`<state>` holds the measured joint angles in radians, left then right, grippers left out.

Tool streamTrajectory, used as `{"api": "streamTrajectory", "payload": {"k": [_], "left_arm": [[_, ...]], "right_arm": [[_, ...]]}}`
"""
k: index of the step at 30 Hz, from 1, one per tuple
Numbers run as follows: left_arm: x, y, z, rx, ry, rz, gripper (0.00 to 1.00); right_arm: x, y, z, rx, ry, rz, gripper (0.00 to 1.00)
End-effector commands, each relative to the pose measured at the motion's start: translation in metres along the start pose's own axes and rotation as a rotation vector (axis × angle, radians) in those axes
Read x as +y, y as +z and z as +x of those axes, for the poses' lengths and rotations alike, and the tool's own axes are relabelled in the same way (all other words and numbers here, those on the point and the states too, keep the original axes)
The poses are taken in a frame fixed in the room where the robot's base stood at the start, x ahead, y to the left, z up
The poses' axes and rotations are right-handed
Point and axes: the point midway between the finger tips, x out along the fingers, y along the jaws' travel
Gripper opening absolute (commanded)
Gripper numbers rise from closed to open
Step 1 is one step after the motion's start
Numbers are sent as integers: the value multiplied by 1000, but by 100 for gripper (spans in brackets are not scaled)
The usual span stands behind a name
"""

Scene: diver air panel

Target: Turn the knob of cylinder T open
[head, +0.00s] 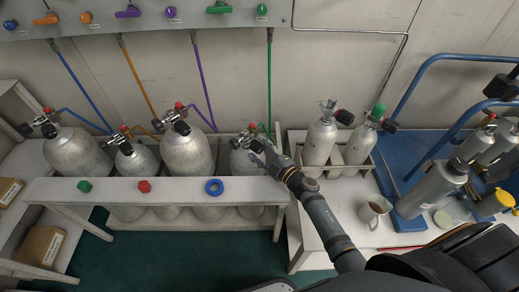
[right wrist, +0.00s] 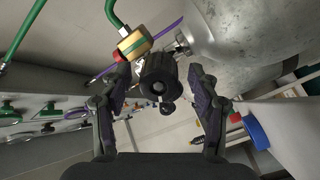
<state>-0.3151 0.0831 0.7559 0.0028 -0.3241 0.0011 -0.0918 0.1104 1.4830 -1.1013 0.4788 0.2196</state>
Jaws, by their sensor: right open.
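My right gripper (head: 266,150) is at the fourth grey cylinder (head: 246,160) in the rack, the one with the green hose (head: 269,85). No letter T can be read on any cylinder, so I cannot tell from a label which one it is. In the right wrist view the gripper (right wrist: 158,78) is open, its fingers on either side of a black knob (right wrist: 157,75) on this cylinder's valve. A gap shows on both sides of the knob. A brass-and-green fitting (right wrist: 134,43) sits beside it. In the head view my gripper partly hides the knob. My left gripper is out of view.
Three more cylinders (head: 186,152) with blue, orange and purple hoses stand to the left. The rack's front board (head: 120,190) carries green, red and blue pieces. A wall panel (head: 200,14) is above. Two cylinders in a crate (head: 345,172) and a jug (head: 374,210) stand right.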

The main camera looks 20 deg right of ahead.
Motion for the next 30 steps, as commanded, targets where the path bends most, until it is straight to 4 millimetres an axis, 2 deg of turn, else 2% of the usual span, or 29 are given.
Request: {"api": "streamTrajectory", "payload": {"k": [4, 16, 25, 30], "left_arm": [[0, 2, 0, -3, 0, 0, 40], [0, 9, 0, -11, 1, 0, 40], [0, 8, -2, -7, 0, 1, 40], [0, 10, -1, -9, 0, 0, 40]], "right_arm": [[0, 0, 0, 0, 0, 0, 60], [0, 0, -1, 0, 0, 0, 7], [0, 0, 0, 6, 7, -137, 7], [0, 0, 0, 6, 7, -147, 7]]}}
